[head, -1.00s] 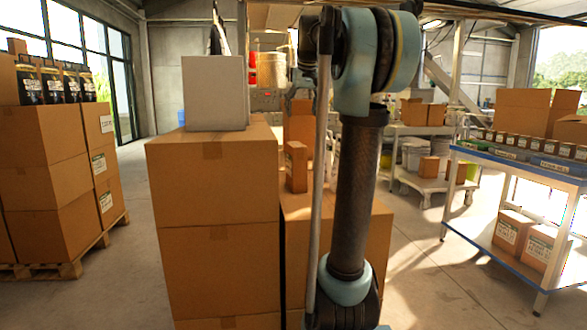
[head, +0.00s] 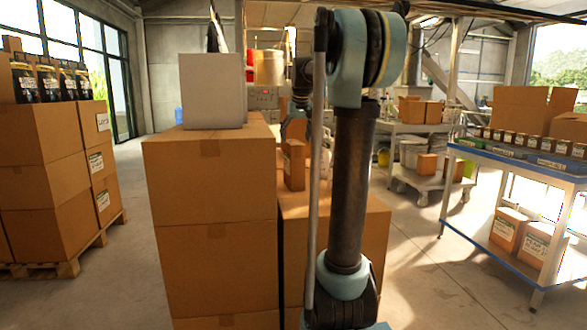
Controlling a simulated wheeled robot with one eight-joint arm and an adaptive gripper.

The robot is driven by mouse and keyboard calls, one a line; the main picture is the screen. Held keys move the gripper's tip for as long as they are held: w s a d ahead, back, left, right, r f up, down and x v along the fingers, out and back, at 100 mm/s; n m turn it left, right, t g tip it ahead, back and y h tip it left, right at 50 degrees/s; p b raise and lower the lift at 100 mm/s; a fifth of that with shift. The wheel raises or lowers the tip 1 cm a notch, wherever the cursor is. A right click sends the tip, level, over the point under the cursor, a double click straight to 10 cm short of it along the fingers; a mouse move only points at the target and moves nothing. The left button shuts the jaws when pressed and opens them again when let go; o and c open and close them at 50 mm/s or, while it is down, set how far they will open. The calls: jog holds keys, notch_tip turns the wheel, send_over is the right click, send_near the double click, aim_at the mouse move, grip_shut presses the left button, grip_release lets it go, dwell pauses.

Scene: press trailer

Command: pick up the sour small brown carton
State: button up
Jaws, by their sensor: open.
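A small brown carton (head: 294,168) stands upright on top of the lower stack of large cardboard boxes (head: 340,225), right of the taller stack. Any label on it is too small to read. My gripper (head: 294,136) shows small and partly hidden behind my own arm. It hangs over the carton's top, open, with nothing seen between its fingers. I cannot tell whether it touches the carton. Other small brown cartons (head: 411,109) stand on a rack at the back right.
The taller box stack (head: 210,220) with a pale grey box (head: 212,92) on top stands close on the left of the carton. A blue-edged shelf table (head: 520,165) is at the right. A loaded pallet (head: 75,255) is at the far left.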

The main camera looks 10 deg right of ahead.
aim_at(294, 142)
jog(key=x, duration=0.3)
jog(key=shift+w+a+f, duration=0.2)
jog(key=shift+w, duration=0.1)
jog(key=shift+w+f, duration=0.15)
jog(key=shift+f, duration=0.4)
jog(key=shift+f, duration=0.25)
grip_shut()
